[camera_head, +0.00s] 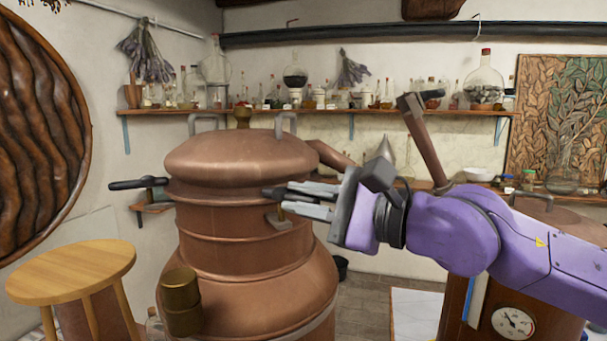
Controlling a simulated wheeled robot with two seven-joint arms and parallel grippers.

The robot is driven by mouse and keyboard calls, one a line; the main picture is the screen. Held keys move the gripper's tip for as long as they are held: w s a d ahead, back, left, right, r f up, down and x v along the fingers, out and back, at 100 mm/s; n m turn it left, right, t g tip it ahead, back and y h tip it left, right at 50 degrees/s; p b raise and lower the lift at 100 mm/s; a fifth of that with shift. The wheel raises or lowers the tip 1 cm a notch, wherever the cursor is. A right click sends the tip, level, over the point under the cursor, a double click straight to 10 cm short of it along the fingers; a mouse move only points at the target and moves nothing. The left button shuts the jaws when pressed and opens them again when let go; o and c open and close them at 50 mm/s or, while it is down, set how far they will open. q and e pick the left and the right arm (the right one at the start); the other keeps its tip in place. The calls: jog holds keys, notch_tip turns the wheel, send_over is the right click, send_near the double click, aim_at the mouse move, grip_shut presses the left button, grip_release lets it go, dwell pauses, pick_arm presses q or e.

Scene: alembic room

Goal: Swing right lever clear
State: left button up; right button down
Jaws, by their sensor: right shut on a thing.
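A large copper still (240,220) with a domed lid (240,158) stands in the middle. The left lever (138,184), with a dark handle, sticks out to the left just under the lid. My right gripper (287,198) reaches in from the right and is shut on the right lever (269,191) at the front right of the still. Only a dark end of that lever shows past the fingers; the rest is hidden by them. A small copper bracket (280,222) sits just below the fingers. My left gripper is not in view.
A wooden stool (72,268) stands at the left. A brass cylinder (180,300) is fixed to the still's lower front. A second copper vessel with a gauge (513,322) stands at the lower right. Shelves of glassware (300,110) line the back wall.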

jog(key=shift+f, duration=0.1)
jog(key=c, duration=1.1)
grip_release()
jog(key=shift+w, duration=0.1)
jog(key=b+v, duration=0.3)
jog(key=v, duration=0.7)
jog(key=shift+d, duration=0.3)
jog(key=shift+a+f, duration=0.1)
